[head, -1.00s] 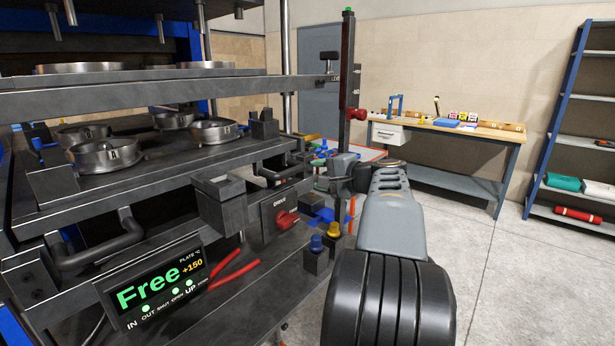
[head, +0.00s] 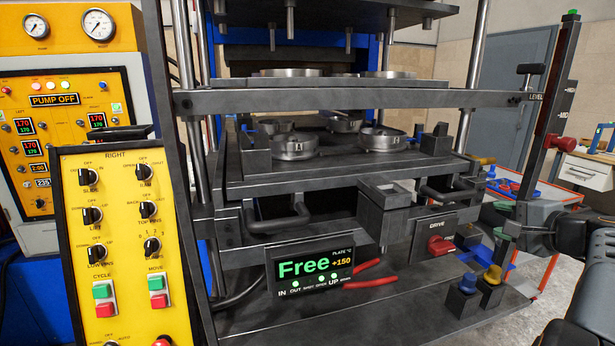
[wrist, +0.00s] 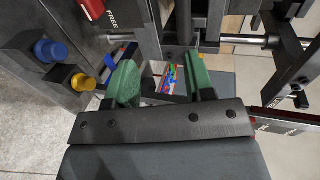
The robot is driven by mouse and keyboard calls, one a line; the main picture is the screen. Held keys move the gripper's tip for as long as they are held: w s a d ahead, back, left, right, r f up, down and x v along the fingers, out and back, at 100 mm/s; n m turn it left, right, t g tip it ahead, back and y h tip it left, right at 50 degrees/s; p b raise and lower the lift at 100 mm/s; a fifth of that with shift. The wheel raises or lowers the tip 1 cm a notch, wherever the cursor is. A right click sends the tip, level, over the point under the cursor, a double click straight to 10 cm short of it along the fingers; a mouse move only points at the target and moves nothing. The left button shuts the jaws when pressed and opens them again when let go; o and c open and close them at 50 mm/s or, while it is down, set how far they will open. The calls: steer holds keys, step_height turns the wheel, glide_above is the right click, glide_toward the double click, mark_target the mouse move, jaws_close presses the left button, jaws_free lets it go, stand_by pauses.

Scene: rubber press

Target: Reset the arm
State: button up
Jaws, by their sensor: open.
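My gripper (wrist: 161,80) shows in the wrist view with its two green-padded fingers spread apart and nothing between them. It is beside the front right side of the press. In the head view my arm is at the lower right edge, partly cut off by the frame. The press (head: 330,190) stands in front of me, its display reading "Free" and +150. Several round metal moulds, one of them (head: 384,138) at the front right, sit on its lower plate.
A blue knob (head: 467,284) and a yellow knob (head: 493,275) stand close to my arm, below the red drive switch (head: 440,246). A yellow control panel (head: 125,240) is at left. A lever post (head: 553,100) rises at right. A workbench (head: 590,172) is behind it.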

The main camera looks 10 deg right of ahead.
steer(key=s+a+f+n+g+p, duration=0.1)
steer(key=s+a+f+n+g, duration=0.1)
steer(key=a+f+g, duration=0.35)
steer(key=s+a+f+n+g+p, duration=0.1)
steer(key=s+a+f+n+g, duration=0.2)
steer(key=a+f, duration=0.45)
steer(key=s+a+f+n+g+h+p, duration=0.1)
steer(key=s+a+f+n, duration=0.1)
steer(key=a+n, duration=0.3)
steer(key=s+a+f+n+g+h+p, duration=0.1)
steer(key=s+a+n, duration=0.3)
steer(key=a, duration=0.8)
steer(key=shift+s+f+n+p, duration=0.3)
steer(key=shift+s+f+n, duration=0.05)
steer(key=shift+n, duration=0.85)
steer(key=shift+c, duration=0.6)
